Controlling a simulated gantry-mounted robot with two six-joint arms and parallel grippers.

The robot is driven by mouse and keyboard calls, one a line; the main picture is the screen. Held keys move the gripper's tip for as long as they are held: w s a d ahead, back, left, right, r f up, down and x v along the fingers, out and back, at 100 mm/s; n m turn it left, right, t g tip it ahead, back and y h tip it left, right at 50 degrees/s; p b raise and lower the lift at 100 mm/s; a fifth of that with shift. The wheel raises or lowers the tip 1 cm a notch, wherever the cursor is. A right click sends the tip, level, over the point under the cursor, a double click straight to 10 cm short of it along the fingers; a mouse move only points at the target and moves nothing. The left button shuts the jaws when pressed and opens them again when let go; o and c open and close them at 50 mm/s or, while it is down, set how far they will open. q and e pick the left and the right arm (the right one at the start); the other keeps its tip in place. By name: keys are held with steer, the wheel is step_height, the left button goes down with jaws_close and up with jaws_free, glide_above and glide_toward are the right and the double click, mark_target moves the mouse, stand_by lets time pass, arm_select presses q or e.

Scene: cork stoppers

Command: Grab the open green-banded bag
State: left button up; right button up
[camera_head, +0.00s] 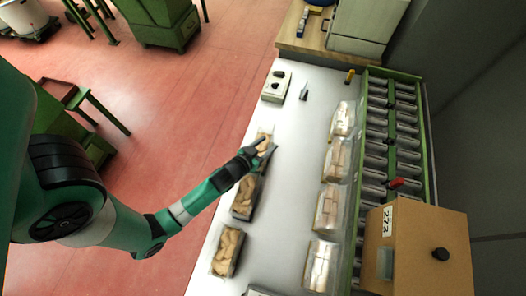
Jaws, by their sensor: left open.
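Three open bags filled with tan stoppers stand in a row on the left part of the white table (285,215): a far bag (265,134), a middle bag (244,196) and a near bag (227,251). I cannot make out a green band on any of them. My left gripper (262,147) is open at the far bag and covers part of it. I cannot tell whether the fingers touch it. My right gripper is not in view.
Several clear, closed-looking bags (328,207) line the table's right side, beside a green-framed roller conveyor (407,142). A tan box (432,240) stands at the lower right. A pale control box (276,86) sits at the far left. The table between the bag rows is clear.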

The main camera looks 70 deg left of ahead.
arm_select(q)
jaws_close()
stand_by(1.3)
